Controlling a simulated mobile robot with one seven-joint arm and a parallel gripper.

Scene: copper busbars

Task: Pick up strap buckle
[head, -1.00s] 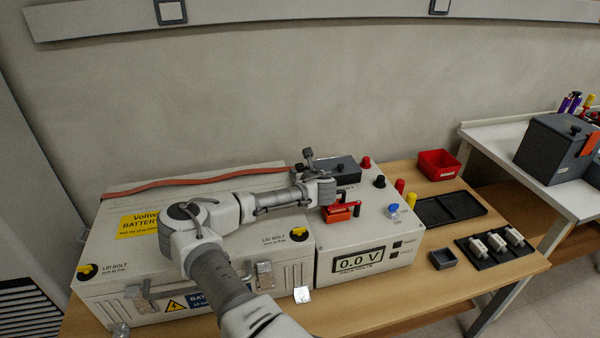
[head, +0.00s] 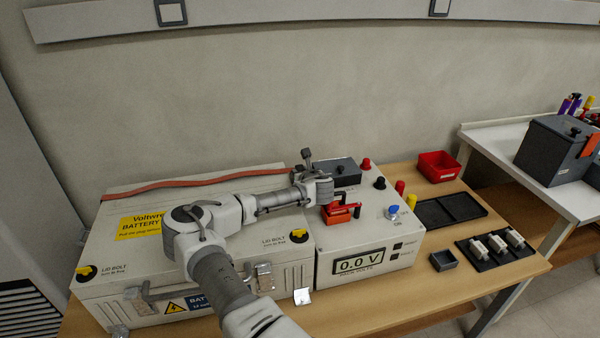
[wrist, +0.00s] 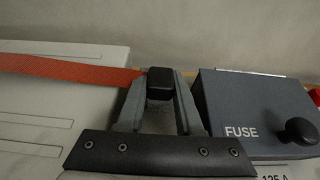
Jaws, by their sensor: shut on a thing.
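The strap buckle (wrist: 160,83) is a small black block at the right end of the orange-red strap (wrist: 75,68) in the wrist view. My gripper (wrist: 161,95) has a grey finger on each side of the buckle and is shut on it. In the head view the strap (head: 200,183) runs along the back of the big cream battery case (head: 140,260). My gripper (head: 297,174) is at the strap's right end there, and the buckle is hidden by the arm.
A dark fuse box (wrist: 250,115) with a black knob stands close to the right of my gripper. A tester with a 0.0 V display (head: 360,262) and a red handle (head: 340,213) stands below the wrist. A red bin (head: 438,167) and black trays lie right.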

